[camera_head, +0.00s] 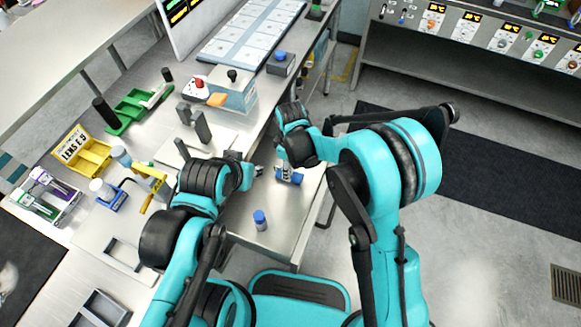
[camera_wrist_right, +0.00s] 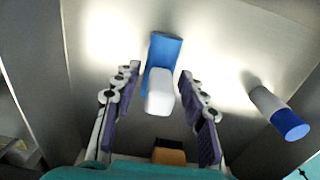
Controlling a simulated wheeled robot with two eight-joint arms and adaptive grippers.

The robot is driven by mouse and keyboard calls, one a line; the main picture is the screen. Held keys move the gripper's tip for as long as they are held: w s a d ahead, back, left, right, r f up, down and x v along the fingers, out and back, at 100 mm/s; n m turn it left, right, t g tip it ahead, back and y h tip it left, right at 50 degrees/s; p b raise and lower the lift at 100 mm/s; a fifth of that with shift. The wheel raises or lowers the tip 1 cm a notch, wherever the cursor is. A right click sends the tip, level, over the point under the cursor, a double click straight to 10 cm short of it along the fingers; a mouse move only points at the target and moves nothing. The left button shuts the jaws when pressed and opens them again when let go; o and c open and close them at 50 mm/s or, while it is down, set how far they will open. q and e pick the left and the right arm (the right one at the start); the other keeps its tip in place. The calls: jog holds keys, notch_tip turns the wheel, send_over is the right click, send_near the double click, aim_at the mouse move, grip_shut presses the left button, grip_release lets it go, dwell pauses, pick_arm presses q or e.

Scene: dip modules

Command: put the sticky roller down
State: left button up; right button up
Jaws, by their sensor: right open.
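In the right wrist view a blue object with a white, rounded front part (camera_wrist_right: 160,92) stands between the purple pads of my right gripper (camera_wrist_right: 160,110). The jaws are open, with a gap on each side of it. I cannot tell for sure that it is the sticky roller. In the head view my right gripper (camera_head: 289,174) is low over the metal bench, and its wrist hides most of that spot. My left gripper (camera_head: 257,171) is beside it, and its jaws are too small to read. A white roller with a blue frame (camera_head: 104,188) lies at the left.
A blue-capped vial (camera_head: 260,218) stands near the bench's front corner; it shows right of the jaws in the wrist view (camera_wrist_right: 280,110). At the left are a yellow holder (camera_head: 88,152), a yellow-framed roller (camera_head: 148,185) and a tube rack (camera_head: 48,195).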

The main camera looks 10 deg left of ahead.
notch_tip(320, 180, up, 12)
jog(key=p, duration=0.3)
jog(key=shift+r+p, duration=0.1)
jog(key=shift+p, duration=0.2)
jog(key=s+d+r+m+t, duration=0.15)
jog(key=d+r+m, duration=0.25)
jog(key=d+r, duration=0.4)
jog(key=s+d+r+m+t, duration=0.1)
jog(key=s+d+m+t, duration=0.1)
jog(key=s+d+m, duration=0.4)
jog(key=s+d+r+m+t, duration=0.2)
jog(key=s+d+m, duration=0.3)
jog(key=d, duration=0.8)
jog(key=shift+s+d+m+t, duration=0.4)
jog(key=shift+s+t, duration=0.2)
jog(key=shift+t, duration=0.25)
jog(key=shift+a, duration=0.1)
jog(key=shift+f, duration=0.15)
